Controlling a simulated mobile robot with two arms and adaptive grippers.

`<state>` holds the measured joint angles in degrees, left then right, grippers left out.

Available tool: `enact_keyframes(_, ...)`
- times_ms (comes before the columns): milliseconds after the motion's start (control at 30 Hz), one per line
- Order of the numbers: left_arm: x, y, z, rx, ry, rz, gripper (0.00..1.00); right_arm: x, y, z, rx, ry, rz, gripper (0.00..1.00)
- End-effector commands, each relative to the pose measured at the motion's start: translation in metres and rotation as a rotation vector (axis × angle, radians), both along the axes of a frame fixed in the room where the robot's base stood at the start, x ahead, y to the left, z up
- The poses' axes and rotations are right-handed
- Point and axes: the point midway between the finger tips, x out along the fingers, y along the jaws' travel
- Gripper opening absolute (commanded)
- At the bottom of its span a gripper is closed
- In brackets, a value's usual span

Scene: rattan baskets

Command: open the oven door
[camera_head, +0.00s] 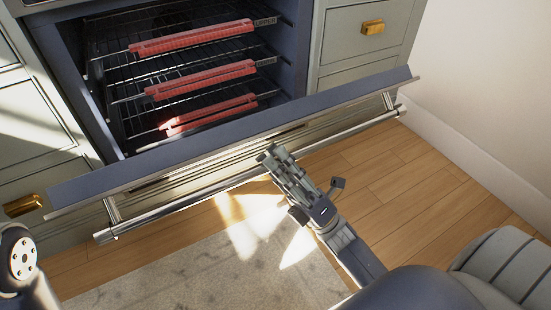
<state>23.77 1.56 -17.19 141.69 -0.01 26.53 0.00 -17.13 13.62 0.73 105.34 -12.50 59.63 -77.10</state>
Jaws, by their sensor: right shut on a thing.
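The oven door (235,125) is tilted down partway open, with its top edge toward me and the oven interior (125,75) showing behind it. A long metal handle bar (195,201) runs across the door's outer face. My right gripper (268,154) is at the middle of the handle bar, its fingers shut on it. The fingers hide a short part of the bar. My left gripper is out of view; only a piece of my left arm (20,262) shows at the lower left.
Wire racks with red front guards (200,78) sit inside the oven. Cabinets with brass pulls (373,27) flank it. A rug (200,270) lies on the wood floor (400,190) below the door. A white wall (490,90) stands at the right.

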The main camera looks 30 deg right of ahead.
Motion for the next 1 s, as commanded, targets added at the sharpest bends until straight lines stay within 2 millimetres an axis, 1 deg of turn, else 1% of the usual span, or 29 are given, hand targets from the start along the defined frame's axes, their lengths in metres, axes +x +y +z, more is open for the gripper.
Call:
enact_keyframes(300, -0.001, 0.000, 0.000, 0.000, -0.001, 0.000, 0.40, 0.000, 0.000, 0.000, 0.000, 0.001, 0.000, 0.00)
enact_keyframes(333, -0.001, 0.000, 0.000, 0.000, -0.001, 0.000, 0.40, 0.000, 0.000, 0.000, 0.000, 0.001, 0.000, 0.24)
enact_keyframes(367, -0.001, 0.000, 0.000, 0.001, -0.001, 0.000, 0.40, 0.000, 0.000, 0.000, 0.000, 0.001, 0.000, 0.31)
enact_keyframes(400, -0.001, 0.000, 0.000, 0.000, -0.002, 0.000, 0.40, 0.000, 0.000, 0.000, -0.001, 0.001, -0.001, 0.40)
enact_keyframes(767, 0.001, 0.000, 0.000, -0.001, 0.003, 0.000, 0.40, 0.000, -0.001, -0.001, 0.000, 0.000, -0.001, 0.41)
enact_keyframes(867, 0.001, 0.000, 0.000, 0.000, 0.003, 0.000, 0.40, -0.004, -0.004, -0.007, 0.000, 0.002, -0.002, 0.41)
enact_keyframes(1000, 0.001, 0.000, 0.000, 0.000, 0.002, 0.000, 0.40, -0.016, -0.013, -0.026, 0.000, 0.007, -0.003, 0.41)
